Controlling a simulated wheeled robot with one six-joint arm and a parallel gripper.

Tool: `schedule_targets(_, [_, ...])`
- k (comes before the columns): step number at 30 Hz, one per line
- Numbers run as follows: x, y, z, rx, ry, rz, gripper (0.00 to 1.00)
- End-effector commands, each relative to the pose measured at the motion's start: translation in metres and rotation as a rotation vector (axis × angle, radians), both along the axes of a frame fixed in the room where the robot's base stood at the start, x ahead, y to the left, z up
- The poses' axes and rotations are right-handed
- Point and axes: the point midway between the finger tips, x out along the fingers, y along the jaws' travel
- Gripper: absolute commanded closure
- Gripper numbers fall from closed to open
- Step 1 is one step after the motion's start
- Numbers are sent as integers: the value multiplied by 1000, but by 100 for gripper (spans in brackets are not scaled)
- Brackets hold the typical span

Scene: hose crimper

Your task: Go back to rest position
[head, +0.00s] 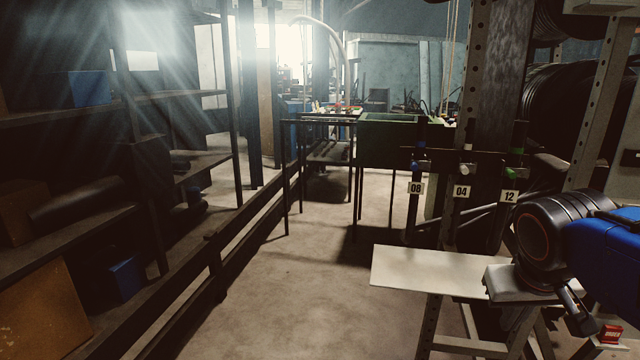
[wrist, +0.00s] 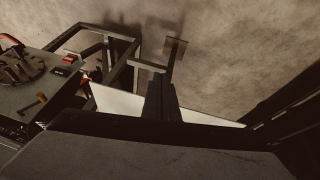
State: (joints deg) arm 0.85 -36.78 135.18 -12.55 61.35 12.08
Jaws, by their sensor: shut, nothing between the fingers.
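In the wrist view, two dark fingers of my gripper (wrist: 162,92) stand close together in the middle, shut, with nothing seen between them. They are above a pale tabletop (wrist: 112,103).
Three hanging tools carry the tags 08 (head: 416,188), 04 (head: 461,191) and 12 (head: 510,196). A green bin (head: 385,138) is behind. Shelves (head: 75,225) line the left. The floor (head: 300,250) between is clear. A panel with a red switch (wrist: 68,59) is left in the wrist view.

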Motion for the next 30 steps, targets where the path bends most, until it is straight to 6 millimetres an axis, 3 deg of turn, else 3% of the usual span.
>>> schedule_targets(3, [-25, 25, -32, 66, -16, 89, 100])
schedule_targets(9, [-46, 49, -62, 127, -37, 175, 100])
schedule_targets(30, [-50, 53, -67, 138, -41, 189, 100])
